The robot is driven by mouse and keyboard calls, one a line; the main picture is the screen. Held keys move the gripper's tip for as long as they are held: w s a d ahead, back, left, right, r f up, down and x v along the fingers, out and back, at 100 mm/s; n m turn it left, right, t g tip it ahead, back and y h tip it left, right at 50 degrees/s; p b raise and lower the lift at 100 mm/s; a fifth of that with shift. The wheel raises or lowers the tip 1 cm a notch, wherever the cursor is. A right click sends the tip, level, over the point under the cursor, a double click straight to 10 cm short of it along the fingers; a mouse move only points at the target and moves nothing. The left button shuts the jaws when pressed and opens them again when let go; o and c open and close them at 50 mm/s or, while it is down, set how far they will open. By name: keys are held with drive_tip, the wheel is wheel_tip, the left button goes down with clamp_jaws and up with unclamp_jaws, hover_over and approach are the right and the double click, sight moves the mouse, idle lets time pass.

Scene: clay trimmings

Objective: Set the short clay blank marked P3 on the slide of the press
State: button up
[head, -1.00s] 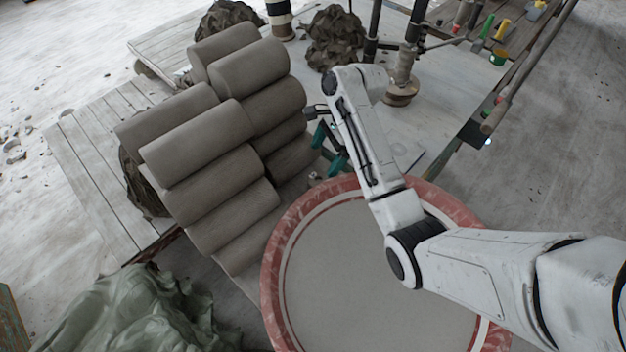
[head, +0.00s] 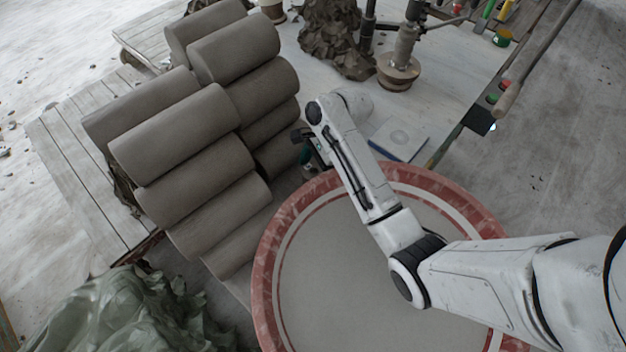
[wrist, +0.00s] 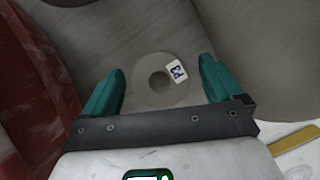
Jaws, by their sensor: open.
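The short clay blank (wrist: 158,97) shows in the wrist view as a small round grey clay piece with a dark round centre. A white label with P3 (wrist: 177,71) is on it. My gripper (wrist: 163,68) is open, its teal fingers apart on the left and right of the blank; I cannot tell whether they touch it. In the head view my gripper (head: 308,156) is beside the stacked clay, partly hidden by my arm, and the blank is hidden. An upright spindle with a round brown base (head: 398,78) stands on the pale table, perhaps part of the press; I cannot make out its slide.
Large clay cylinders (head: 175,135) are stacked at left on wooden slats. A red-rimmed round tub (head: 275,245) lies below my arm. A dark lumpy clay mass (head: 335,35) and a flat pale plate (head: 402,138) are on the table. A green sheet (head: 130,310) is at lower left.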

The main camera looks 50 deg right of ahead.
drive_tip(key=shift+b+x, duration=0.85)
drive_tip(key=shift+x, duration=0.25)
drive_tip(key=c, duration=1.3)
wheel_tip(320, 180, up, 18)
drive_tip(key=p, duration=0.7)
drive_tip(key=shift+c, duration=0.2)
